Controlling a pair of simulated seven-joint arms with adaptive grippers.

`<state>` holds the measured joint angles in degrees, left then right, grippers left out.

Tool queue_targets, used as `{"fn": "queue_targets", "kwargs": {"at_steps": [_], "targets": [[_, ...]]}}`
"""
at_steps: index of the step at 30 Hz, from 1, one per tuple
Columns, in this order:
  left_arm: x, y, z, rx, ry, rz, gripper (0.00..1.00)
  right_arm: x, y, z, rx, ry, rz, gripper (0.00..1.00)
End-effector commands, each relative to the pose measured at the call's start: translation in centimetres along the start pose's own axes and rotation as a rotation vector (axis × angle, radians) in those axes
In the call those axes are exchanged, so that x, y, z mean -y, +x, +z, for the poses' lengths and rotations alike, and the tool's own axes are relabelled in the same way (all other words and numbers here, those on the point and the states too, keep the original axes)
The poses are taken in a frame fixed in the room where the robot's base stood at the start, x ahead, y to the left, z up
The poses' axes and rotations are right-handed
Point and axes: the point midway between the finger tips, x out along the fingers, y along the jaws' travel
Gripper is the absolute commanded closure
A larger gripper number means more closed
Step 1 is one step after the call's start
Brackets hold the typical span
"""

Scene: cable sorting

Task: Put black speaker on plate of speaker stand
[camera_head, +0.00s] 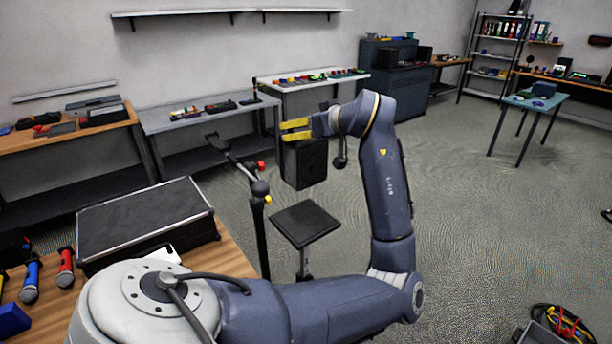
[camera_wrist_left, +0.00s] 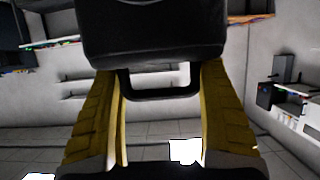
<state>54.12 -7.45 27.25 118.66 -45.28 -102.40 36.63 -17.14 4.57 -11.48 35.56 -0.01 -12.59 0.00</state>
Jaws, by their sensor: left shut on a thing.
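The black speaker (camera_head: 304,164) hangs upright in the air in the head view, below my left gripper (camera_head: 296,130). The gripper's yellow fingers are shut on the speaker's top handle. In the left wrist view the speaker (camera_wrist_left: 153,35) fills the top middle, and its handle (camera_wrist_left: 160,94) sits between the yellow fingers of the left gripper (camera_wrist_left: 160,100). The speaker stand's square black plate (camera_head: 304,223) is below the speaker in the head view, with a clear gap between them. My right gripper is not in view.
A microphone stand (camera_head: 259,205) with red and yellow knobs stands just left of the plate. A black case (camera_head: 145,222) and several microphones (camera_head: 66,268) lie on the wooden table (camera_head: 228,258). A crate of cables (camera_head: 560,325) is at the lower right. The floor right of the plate is open.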

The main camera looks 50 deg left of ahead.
Motion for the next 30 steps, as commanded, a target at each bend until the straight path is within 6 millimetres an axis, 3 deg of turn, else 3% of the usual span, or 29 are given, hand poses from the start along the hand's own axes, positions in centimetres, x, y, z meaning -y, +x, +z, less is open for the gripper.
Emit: {"fn": "queue_targets", "kwargs": {"at_steps": [9,15,30], "targets": [[0.0,2.3,5.5,-0.004,0.004,0.0,0.7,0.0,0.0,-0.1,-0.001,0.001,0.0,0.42],[0.0,3.4,8.1,-0.004,0.002,0.001,0.7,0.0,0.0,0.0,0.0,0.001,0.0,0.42],[0.0,4.4,10.4,-0.004,0.001,0.001,0.7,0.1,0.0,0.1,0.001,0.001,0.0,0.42]]}}
